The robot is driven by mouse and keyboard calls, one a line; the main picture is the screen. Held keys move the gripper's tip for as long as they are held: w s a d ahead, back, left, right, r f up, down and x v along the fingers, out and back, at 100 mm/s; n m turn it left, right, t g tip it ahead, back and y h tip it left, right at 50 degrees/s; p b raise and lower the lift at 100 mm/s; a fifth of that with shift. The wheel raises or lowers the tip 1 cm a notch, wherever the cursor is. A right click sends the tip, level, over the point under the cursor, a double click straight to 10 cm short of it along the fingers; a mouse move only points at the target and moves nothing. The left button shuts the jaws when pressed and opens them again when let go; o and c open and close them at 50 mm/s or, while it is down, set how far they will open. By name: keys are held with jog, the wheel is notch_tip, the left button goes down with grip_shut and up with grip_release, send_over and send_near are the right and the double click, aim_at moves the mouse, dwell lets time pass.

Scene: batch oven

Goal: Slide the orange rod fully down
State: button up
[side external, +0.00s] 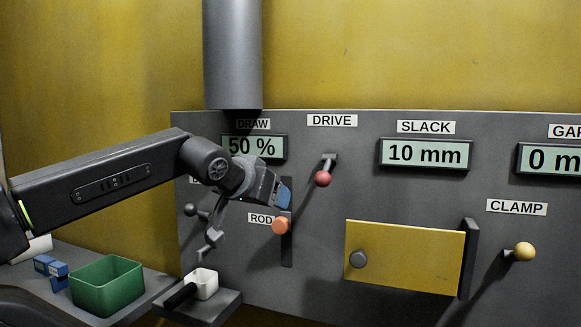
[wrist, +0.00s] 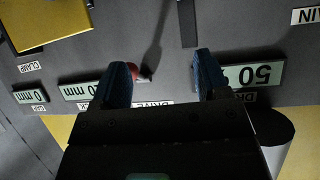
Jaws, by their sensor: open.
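The orange rod knob (side external: 280,225) sits at about mid-height of a dark vertical slot (side external: 287,252) beside the ROD label, in the side view. My gripper (side external: 284,194) is just above the knob, in front of the panel below the DRAW display, and does not visibly touch the knob. In the wrist view my gripper (wrist: 163,72) has its two blue fingers wide apart with nothing held between them. The slot (wrist: 188,22) shows at the top of that upside-down view, but the orange knob does not show there.
The DRAW display (side external: 254,147) reads 50 %. The red DRIVE lever (side external: 323,178) stands close right of my gripper. A yellow door (side external: 405,257), a CLAMP lever (side external: 525,252), a green bin (side external: 107,285) and a white cup (side external: 205,283) are nearby.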

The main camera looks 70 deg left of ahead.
jog(key=s+d+f+m+g+h, duration=0.15)
jog(key=d+f+m+h, duration=0.25)
jog(key=d+f, duration=0.4)
jog(key=s+d+f+m+g+h, duration=0.1)
jog(key=d+f+m+g+h, duration=0.2)
jog(key=d+f, duration=0.5)
jog(key=w+a+r+n+y, duration=0.1)
jog(key=w+a+r, duration=0.3)
jog(key=a+r, duration=0.4)
jog(key=w+a+r+n, duration=0.3)
jog(key=a+r, duration=0.4)
jog(key=r, duration=0.6)
jog(key=shift+w+a+n+g+y, duration=0.35)
jog(key=shift+a+n+y, duration=0.05)
jog(key=shift+n, duration=0.4)
